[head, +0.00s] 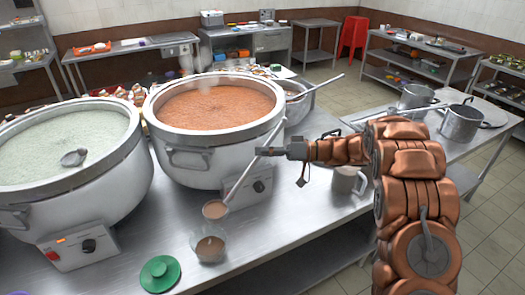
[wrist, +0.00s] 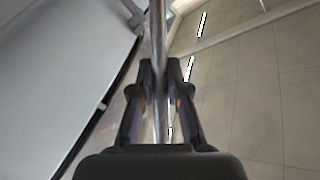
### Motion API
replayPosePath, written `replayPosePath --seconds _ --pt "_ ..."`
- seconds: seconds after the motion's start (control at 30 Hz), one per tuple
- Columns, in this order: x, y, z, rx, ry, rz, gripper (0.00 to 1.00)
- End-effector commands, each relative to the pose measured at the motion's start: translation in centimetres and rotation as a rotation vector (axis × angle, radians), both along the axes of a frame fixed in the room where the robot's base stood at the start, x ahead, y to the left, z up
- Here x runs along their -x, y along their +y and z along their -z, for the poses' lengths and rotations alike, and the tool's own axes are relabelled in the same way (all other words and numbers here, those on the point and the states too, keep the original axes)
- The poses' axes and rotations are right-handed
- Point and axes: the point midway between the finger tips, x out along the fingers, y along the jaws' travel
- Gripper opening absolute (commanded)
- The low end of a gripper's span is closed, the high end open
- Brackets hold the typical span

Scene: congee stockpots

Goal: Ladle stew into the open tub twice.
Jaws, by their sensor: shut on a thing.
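My gripper (head: 270,151) is shut on the metal handle of a ladle (head: 242,178). In the wrist view the handle (wrist: 158,30) runs between both fingers. The ladle slants down to the left, and its bowl (head: 215,209) looks filled with brown stew. The bowl hangs just above the open tub (head: 211,256), a small clear container on the steel counter. Brown stew shows inside the tub. A big steel pot of orange-brown stew (head: 220,104) stands behind. A green lid (head: 160,273) lies on the counter to the left of the tub.
A second big pot of pale green congee (head: 60,140) with a ladle in it stands at left. A metal mug (head: 349,186) stands right of the stew pot, near my arm. Smaller pots (head: 461,121) are on the right counter. The counter around the tub is mostly clear.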

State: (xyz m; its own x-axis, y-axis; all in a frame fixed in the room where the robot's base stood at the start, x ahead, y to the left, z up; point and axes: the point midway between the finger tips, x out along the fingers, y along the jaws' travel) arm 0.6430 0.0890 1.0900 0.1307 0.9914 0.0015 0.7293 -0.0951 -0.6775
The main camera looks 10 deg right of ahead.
Motion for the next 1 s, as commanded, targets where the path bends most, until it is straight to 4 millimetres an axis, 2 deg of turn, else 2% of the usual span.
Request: replayPosePath --seconds 0.03,0.33,1.0 --pt "0.0 -0.1 0.9 -0.001 0.0 0.001 0.0" --pt "-0.1 -0.7 3.6 -0.001 0.001 0.012 0.0" --pt "-0.1 -0.7 3.1 -0.03 0.022 0.011 0.0"
